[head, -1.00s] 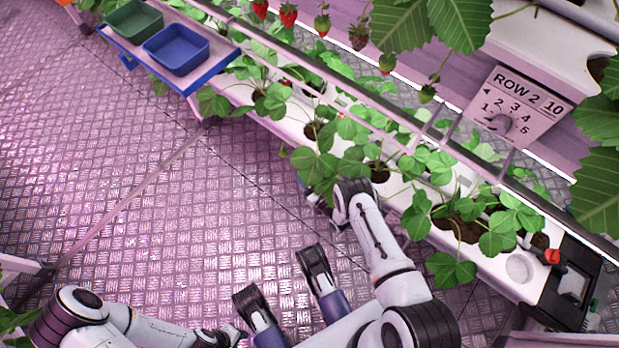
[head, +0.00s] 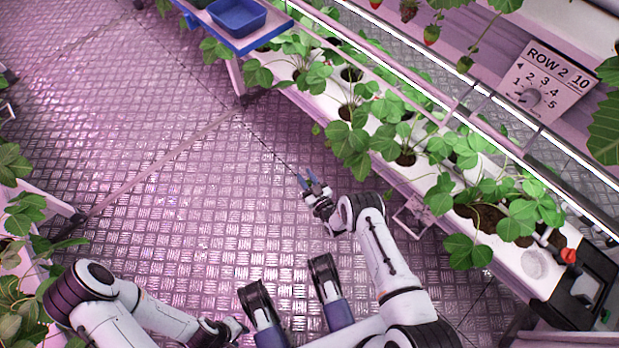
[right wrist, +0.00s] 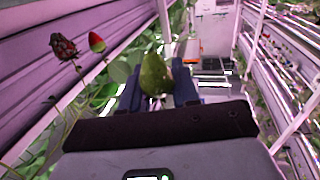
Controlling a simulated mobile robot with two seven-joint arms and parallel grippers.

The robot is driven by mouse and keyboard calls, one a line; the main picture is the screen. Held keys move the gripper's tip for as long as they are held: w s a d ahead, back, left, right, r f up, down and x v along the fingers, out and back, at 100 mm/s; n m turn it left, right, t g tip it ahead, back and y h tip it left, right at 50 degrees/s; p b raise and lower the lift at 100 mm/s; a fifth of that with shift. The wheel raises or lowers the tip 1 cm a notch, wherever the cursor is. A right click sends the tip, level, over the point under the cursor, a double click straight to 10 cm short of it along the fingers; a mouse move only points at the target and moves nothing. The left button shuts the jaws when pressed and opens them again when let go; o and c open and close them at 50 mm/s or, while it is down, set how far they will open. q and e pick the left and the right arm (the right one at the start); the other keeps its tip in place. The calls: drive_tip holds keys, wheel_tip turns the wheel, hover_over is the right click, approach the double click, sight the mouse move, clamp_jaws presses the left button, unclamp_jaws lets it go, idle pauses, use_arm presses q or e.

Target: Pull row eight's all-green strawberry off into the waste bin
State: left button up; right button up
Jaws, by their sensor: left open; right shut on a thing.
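A green strawberry (right wrist: 155,75) sits between the two dark blue fingers of my right gripper (right wrist: 160,88) in the right wrist view; no red shows on it. In the head view the right gripper (head: 312,187) is over the open floor, just left of the white planting trough, and the berry is too small to make out. My left gripper (head: 240,326) is low in the head view, away from the plants; it is open. A blue bin (head: 238,18) stands on a shelf at the top, beside a green bin partly cut off; I cannot tell which is for waste.
The white trough (head: 410,190) with leafy plants runs diagonally at the right. In the right wrist view, a dark berry (right wrist: 63,46) and a red-tipped berry (right wrist: 97,42) hang left. The metal floor (head: 170,150) is clear.

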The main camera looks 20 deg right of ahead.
drive_tip(key=shift+s+a, duration=0.1)
drive_tip(key=shift+a, duration=0.15)
idle(0.3)
drive_tip(key=shift+s+a+p, duration=0.25)
drive_tip(key=shift+s+a, duration=0.05)
drive_tip(key=shift+a, duration=0.5)
drive_tip(key=shift+s+a+p, duration=0.3)
drive_tip(key=shift+s+a, duration=0.05)
drive_tip(key=shift+a, duration=0.4)
drive_tip(key=shift+s+a+p, duration=0.25)
drive_tip(key=shift+s+a, duration=0.05)
drive_tip(key=shift+a, duration=0.5)
